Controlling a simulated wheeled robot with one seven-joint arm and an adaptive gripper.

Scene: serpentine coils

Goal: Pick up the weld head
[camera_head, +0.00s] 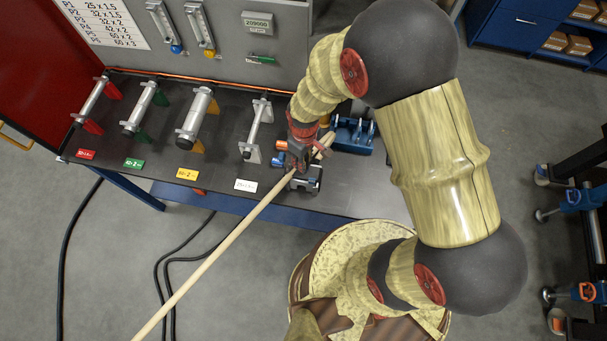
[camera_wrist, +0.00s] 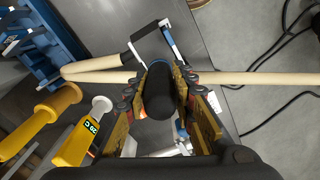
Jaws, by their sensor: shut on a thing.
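The weld head (camera_head: 306,184) is a small dark grey and black device near the table's front edge, below my gripper (camera_head: 302,158) in the head view. In the wrist view my gripper (camera_wrist: 161,78) has a finger on each side of the black rounded grip of the weld head (camera_wrist: 160,98) and is shut on it. The fingers and wrist hide much of its body. A long beige hose or rod (camera_wrist: 250,78) crosses behind the fingers and bends back at the left. I cannot tell whether the weld head touches the table.
The dark table (camera_head: 345,190) holds several clamped tubes, such as the one by the yellow label (camera_head: 195,120). A blue rack (camera_head: 354,135) stands behind my gripper. Yellow-handled tools (camera_wrist: 45,120) lie left in the wrist view. The beige hose (camera_head: 225,245) runs over the front edge. A grey panel (camera_head: 245,60) closes the back.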

